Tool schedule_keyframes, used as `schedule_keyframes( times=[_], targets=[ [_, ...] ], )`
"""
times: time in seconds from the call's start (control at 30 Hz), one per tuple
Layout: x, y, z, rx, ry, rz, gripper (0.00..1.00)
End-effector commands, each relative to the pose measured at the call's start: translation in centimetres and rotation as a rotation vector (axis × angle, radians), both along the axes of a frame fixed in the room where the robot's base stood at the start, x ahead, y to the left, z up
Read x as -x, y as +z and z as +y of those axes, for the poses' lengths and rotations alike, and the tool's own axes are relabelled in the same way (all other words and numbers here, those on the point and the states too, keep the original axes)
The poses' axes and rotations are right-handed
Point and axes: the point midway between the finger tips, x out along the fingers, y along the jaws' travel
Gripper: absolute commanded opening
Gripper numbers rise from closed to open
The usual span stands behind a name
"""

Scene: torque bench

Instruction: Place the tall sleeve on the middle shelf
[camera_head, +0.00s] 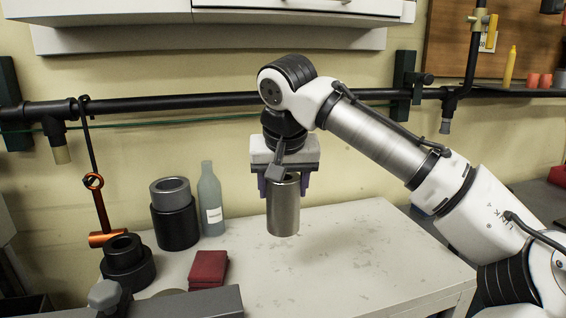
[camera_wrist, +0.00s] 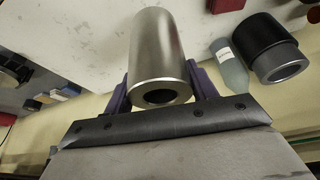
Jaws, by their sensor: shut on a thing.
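The tall sleeve (camera_head: 284,208) is a shiny metal hollow cylinder. My gripper (camera_head: 283,182) is shut on its upper part and holds it upright above the light bench top. In the wrist view the sleeve (camera_wrist: 157,50) sits between the two purple fingers of my gripper (camera_wrist: 158,88), with its open end towards the camera. I cannot tell which surface is the middle shelf in these views.
A black and grey cylinder (camera_head: 175,222) and a grey bottle (camera_head: 210,203) stand at the bench's back left. Black rings (camera_head: 126,262) and a red cloth-like item (camera_head: 208,268) are nearer. A dark pipe (camera_head: 215,99) runs along the wall. The bench's right (camera_head: 375,262) is clear.

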Motion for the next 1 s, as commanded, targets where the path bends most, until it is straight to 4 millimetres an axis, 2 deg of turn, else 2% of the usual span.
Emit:
schedule_keyframes(
  times=[0.2, 0.4, 0.67, 1.0],
  targets=[
    [0.0, -4.1, -0.1, -0.002, -0.001, -0.006, 0.0],
    [0.0, -7.0, 0.0, -0.002, 0.0, -0.006, 0.0],
    [-0.1, -8.5, 0.0, -0.002, -0.001, -0.008, 0.0],
    [0.0, -12.1, 0.0, -0.002, 0.0, -0.008, 0.0]
  ],
)
